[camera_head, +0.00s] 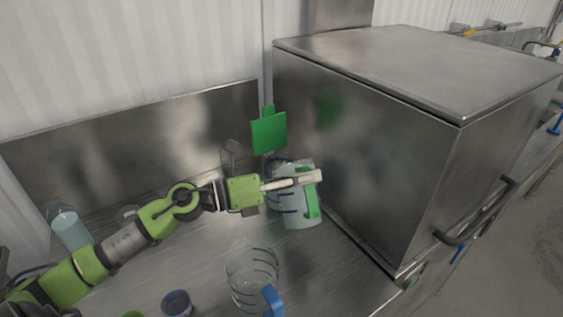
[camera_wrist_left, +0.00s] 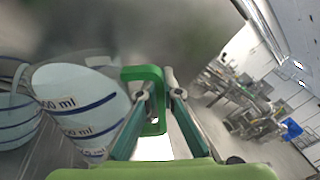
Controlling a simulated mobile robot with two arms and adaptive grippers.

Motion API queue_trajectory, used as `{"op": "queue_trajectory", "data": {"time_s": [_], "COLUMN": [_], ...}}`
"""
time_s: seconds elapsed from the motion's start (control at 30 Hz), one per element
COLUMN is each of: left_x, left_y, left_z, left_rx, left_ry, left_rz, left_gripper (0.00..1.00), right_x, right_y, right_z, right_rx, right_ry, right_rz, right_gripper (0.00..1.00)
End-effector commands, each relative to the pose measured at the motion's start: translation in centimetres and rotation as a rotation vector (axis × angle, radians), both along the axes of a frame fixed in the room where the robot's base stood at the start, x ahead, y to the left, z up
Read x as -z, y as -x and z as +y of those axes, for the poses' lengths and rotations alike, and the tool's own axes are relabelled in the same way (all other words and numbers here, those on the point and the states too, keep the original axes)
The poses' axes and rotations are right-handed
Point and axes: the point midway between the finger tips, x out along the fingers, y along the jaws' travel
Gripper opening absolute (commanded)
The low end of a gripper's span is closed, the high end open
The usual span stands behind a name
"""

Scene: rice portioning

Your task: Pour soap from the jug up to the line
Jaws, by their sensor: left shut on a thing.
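My left gripper (camera_head: 316,177) is shut on the green handle (camera_wrist_left: 155,88) of a clear jug (camera_head: 297,209). In the left wrist view the fingers lie on both sides of this handle. The jug (camera_wrist_left: 78,108) has blue lines and "ml" marks and looks pale inside; I cannot tell its exact fill level. It stands close to the metal cabinet, and I cannot tell whether it touches the counter. Another clear jug (camera_head: 246,272) with blue lines and a blue handle stands nearer on the counter and looks empty. My right gripper is not in view.
A large metal cabinet (camera_head: 345,140) blocks the right side. A green square plate (camera_head: 268,134) stands upright behind the arm. A container with pale liquid (camera_head: 69,230) is at the left, and a small dark cup (camera_head: 177,304) is at the front. Bare counter (camera_head: 205,262) lies between them.

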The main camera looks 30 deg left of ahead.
Motion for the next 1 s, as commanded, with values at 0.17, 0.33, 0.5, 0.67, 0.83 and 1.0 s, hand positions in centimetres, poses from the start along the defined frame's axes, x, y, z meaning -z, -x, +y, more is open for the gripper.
{"op": "queue_trajectory", "data": {"time_s": [0.17, 0.33, 0.5, 0.67, 0.83, 1.0], "left_x": [-0.8, -0.9, -1.4, -1.8, -1.9, -2.1], "left_y": [-0.2, -0.3, -0.5, -0.7, -0.9, -1.0], "left_z": [0.2, 0.3, 0.5, 0.7, 0.8, 0.9], "left_rx": [-0.001, -0.002, -0.003, -0.002, -0.001, -0.002], "left_ry": [0.016, 0.026, 0.04, 0.063, 0.077, 0.084], "left_rz": [0.007, 0.018, 0.031, 0.055, 0.07, 0.078], "left_gripper": [0.0, 0.0, 0.0, 0.0, 0.0, 0.0], "right_x": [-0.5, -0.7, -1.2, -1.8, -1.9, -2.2], "right_y": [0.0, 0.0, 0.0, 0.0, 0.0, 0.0], "right_z": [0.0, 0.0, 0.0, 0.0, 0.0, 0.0], "right_rx": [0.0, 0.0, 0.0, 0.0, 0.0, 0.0], "right_ry": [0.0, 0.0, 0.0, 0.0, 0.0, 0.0], "right_rz": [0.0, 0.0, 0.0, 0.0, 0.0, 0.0], "right_gripper": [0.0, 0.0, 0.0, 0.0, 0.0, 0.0]}}
